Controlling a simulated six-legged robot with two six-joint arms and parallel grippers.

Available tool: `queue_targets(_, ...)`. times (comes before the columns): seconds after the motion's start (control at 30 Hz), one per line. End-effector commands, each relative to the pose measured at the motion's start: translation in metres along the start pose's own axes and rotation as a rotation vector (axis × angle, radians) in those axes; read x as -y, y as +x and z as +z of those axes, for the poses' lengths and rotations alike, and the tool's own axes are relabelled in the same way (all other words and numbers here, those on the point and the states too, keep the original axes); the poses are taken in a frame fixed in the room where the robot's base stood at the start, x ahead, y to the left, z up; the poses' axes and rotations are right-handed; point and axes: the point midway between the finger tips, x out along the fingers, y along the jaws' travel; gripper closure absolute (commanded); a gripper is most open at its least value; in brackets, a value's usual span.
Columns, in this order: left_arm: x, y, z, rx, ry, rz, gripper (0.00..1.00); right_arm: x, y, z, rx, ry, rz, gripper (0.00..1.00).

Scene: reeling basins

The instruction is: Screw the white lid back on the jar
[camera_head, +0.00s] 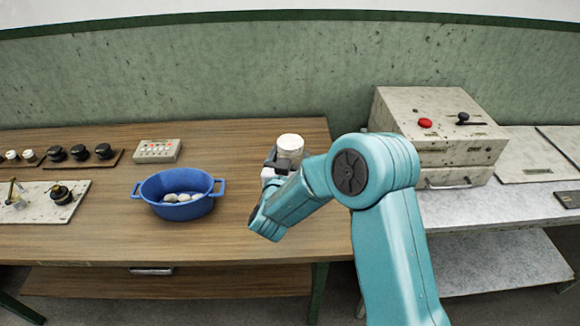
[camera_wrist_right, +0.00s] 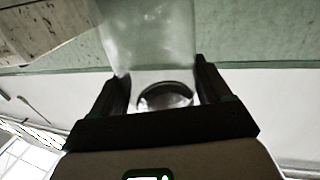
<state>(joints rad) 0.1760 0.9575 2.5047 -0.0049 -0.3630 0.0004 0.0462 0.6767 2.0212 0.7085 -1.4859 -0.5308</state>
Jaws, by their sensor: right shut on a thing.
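The white lid (camera_head: 290,142) shows in the head view as a short white cylinder near the back right of the wooden table. My right gripper (camera_head: 276,162) is shut on it from the near left side. In the wrist view the dark fingers of my right gripper (camera_wrist_right: 160,92) stand on both sides of a pale area with a shiny rounded shape. The hazy, translucent jar (camera_wrist_right: 152,38) adjoins that area. In the head view the jar is mostly hidden behind my gripper and arm. I cannot tell whether the lid is seated on the jar. My left gripper is not in view.
A blue two-handled basin (camera_head: 180,208) with several pale cocoons stands left of my arm. A small button box (camera_head: 157,151), black knobs (camera_head: 80,153) and a light board (camera_head: 40,204) lie further left. A grey box with a red button (camera_head: 425,123) stands right. The table's front right is clear.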

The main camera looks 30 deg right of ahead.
Motion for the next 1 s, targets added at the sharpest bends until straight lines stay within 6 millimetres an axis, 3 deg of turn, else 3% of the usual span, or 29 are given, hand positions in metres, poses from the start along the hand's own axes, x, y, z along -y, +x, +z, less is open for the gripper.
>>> queue_targets(0.2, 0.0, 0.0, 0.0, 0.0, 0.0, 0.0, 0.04, 0.0, 0.0, 0.001, 0.0, -0.001, 0.0, 1.0)
queue_targets(0.5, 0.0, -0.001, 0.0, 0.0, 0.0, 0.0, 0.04, 0.0, 0.0, 0.037, 0.0, -0.001, 0.0, 1.0)
queue_targets(0.9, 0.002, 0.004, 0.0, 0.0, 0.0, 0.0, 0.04, 0.0, 0.0, 0.042, 0.0, 0.0, 0.0, 1.0)
queue_targets(0.93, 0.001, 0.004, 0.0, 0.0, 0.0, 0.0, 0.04, 0.0, 0.0, 0.042, 0.0, 0.0, 0.0, 0.19)
queue_targets(1.0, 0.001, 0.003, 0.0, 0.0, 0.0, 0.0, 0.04, 0.0, 0.0, 0.041, 0.001, -0.001, -0.001, 0.0)
